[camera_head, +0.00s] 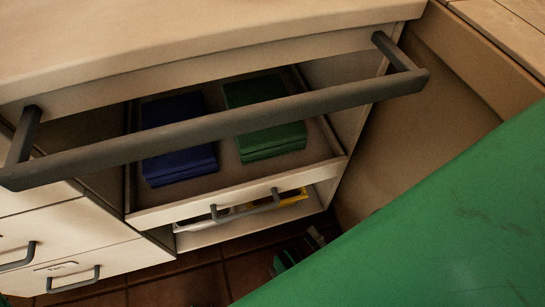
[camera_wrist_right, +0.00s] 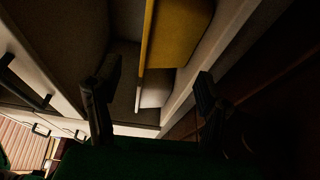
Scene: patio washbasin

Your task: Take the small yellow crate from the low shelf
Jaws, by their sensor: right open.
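The yellow crate (camera_head: 292,197) shows as a small strip in the low shelf (camera_head: 215,236) under the counter, partly hidden by a grey handle. In the right wrist view the yellow crate (camera_wrist_right: 182,32) is large, beyond my fingers at the top. My right gripper (camera_wrist_right: 154,98) is open and empty, its two dark fingers spread apart and clear of the crate. In the head view my right gripper (camera_head: 300,250) is low, in shadow, in front of and below the shelf. My left gripper is not in view.
A white item (camera_wrist_right: 155,92) lies beside the yellow crate. Above are a blue stack (camera_head: 180,165) and a green stack (camera_head: 270,140). A grey bar (camera_head: 220,124) crosses the counter front. Drawers with handles (camera_head: 75,282) stand at left. Dark tiled floor (camera_head: 180,287) is below.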

